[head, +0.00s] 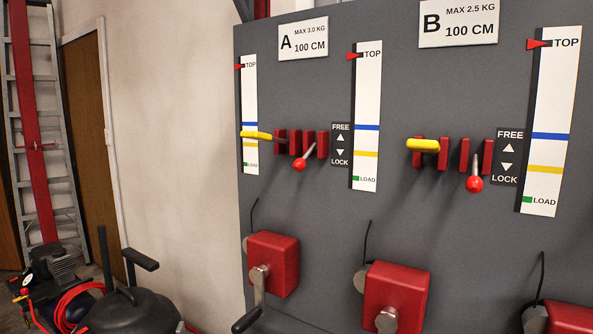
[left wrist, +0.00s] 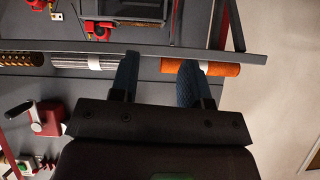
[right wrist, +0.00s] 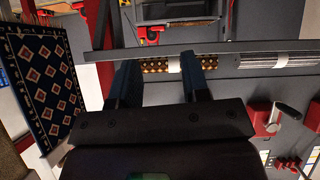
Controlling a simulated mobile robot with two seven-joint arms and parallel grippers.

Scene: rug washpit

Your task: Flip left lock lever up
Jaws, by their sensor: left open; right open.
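The left lock lever (head: 303,153) is on panel section A in the head view. Its red ball knob hangs low, toward the LOCK end of the FREE/LOCK label (head: 340,146). A second red-knobbed lever (head: 474,172) on section B also points down. Neither gripper shows in the head view. My left gripper (left wrist: 158,78) is open and empty in the left wrist view. My right gripper (right wrist: 157,78) is open and empty in the right wrist view. Neither gripper is at a lever.
Yellow-handled levers (head: 256,135) (head: 423,145) sit left of the red-knobbed ones. Red crank boxes (head: 272,263) (head: 397,300) jut out below. Rolled rugs (left wrist: 215,68) and a patterned rug (right wrist: 43,82) show in the wrist views. Equipment and a ladder (head: 35,130) stand at left.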

